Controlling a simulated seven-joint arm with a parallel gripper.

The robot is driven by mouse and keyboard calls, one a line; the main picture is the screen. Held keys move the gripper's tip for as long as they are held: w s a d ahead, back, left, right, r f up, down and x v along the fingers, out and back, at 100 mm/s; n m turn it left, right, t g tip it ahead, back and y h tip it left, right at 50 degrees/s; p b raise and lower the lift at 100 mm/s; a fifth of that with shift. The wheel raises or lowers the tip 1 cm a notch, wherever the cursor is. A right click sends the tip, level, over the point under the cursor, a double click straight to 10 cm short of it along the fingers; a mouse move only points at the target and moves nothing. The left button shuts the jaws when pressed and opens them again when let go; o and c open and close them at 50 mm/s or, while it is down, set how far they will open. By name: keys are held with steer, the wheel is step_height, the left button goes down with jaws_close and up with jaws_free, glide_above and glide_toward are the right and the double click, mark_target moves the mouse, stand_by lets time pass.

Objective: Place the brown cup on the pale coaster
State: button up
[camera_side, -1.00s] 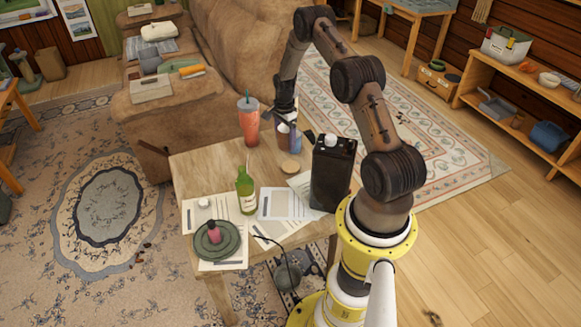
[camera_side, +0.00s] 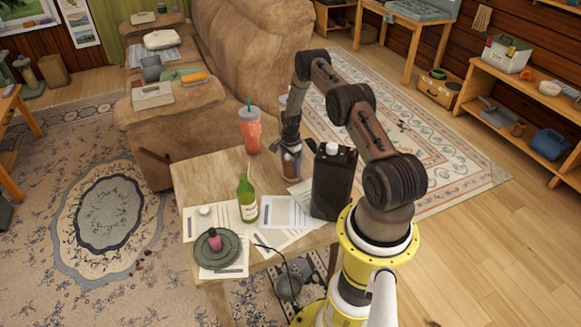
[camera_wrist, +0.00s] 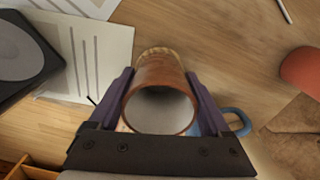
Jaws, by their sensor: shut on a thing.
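The brown cup (camera_wrist: 158,76) is between the purple fingers of my gripper (camera_wrist: 160,100) in the wrist view, its grey inside facing the camera. In the side view the cup (camera_side: 291,167) is upright at the tabletop's far right part, with my gripper (camera_side: 290,150) shut on it from above. The pale coaster (camera_wrist: 156,55) shows as a tan edge just beyond the cup's base in the wrist view. In the side view the cup and gripper mostly hide it. I cannot tell whether the cup's base touches the coaster.
A tall black jug (camera_side: 333,182) stands close to the right of the cup. A red tumbler (camera_side: 249,132) stands to the left and a green bottle (camera_side: 246,198) nearer the front. A blue loop (camera_wrist: 238,122) shows beside the right finger. Papers cover the table's front.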

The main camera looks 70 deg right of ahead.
steer(key=shift+f, duration=0.1)
steer(key=o, duration=1.5)
